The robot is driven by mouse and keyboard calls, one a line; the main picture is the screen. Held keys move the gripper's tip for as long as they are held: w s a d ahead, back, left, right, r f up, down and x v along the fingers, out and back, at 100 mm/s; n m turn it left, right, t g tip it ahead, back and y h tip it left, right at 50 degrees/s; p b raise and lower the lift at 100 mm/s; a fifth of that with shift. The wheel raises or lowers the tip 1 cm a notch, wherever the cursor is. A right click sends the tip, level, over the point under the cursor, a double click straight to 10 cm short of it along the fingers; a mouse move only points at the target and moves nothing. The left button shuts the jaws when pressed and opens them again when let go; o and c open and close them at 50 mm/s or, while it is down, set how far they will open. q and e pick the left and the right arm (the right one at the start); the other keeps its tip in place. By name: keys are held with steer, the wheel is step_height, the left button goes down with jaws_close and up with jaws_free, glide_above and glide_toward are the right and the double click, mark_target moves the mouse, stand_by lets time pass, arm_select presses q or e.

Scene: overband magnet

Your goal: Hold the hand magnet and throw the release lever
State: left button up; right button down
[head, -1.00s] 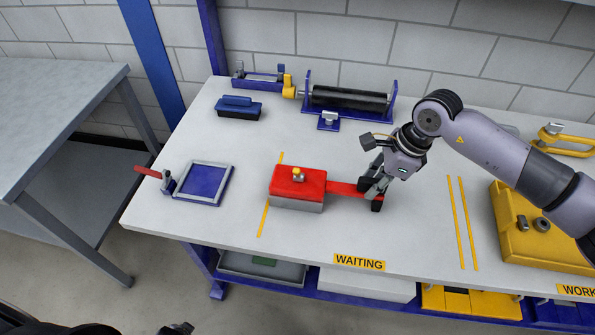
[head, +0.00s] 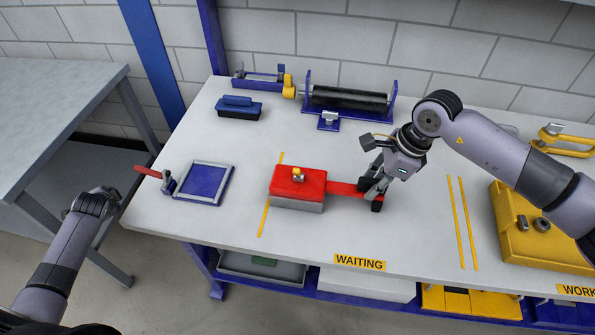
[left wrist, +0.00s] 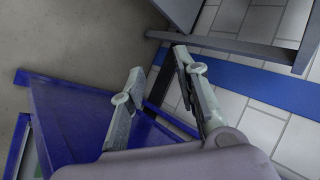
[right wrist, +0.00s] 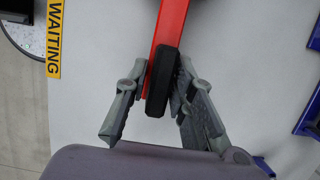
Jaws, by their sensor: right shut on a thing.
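The hand magnet (head: 298,186) is a red block on a grey base, lying on the bench. A small yellow-topped piece stands on it, perhaps the release lever (head: 298,175). A red bar runs right from the block to a black grip (right wrist: 163,82). My right gripper (head: 370,192) is shut on this grip, which shows between its fingers in the right wrist view. My left arm is at the bench's left side in the head view, its fingers hard to make out. In the left wrist view my left gripper (left wrist: 158,62) is open and empty.
A blue plate in a grey frame (head: 231,176) with a red handle (head: 148,172) is near the bench's left edge. A blue brush-like block (head: 239,108) and a black roller (head: 348,99) are behind. A yellow case (head: 520,240) is at right. A grey table (head: 60,95) stands left.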

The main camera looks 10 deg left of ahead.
arm_select(q)
steer(key=w+r+t, duration=0.2)
steer(key=w+r, duration=0.2)
steer(key=r, duration=0.3)
steer(key=w+r+m+t+y, duration=0.1)
steer(key=w+r, duration=0.4)
steer(key=r, duration=0.3)
steer(key=w+r+t, duration=0.2)
steer(key=w+r, duration=0.2)
steer(key=r, duration=0.3)
step_height(320, 180, up, 6)
steer(key=m+g+h, duration=0.7)
steer(key=m+h, duration=0.3)
steer(key=h, duration=0.4)
glide_above(297, 176)
steer(key=s+a, duration=0.3)
steer(key=a, duration=0.2)
steer(key=shift+x, duration=4.5)
steer(key=shift+c, duration=0.4)
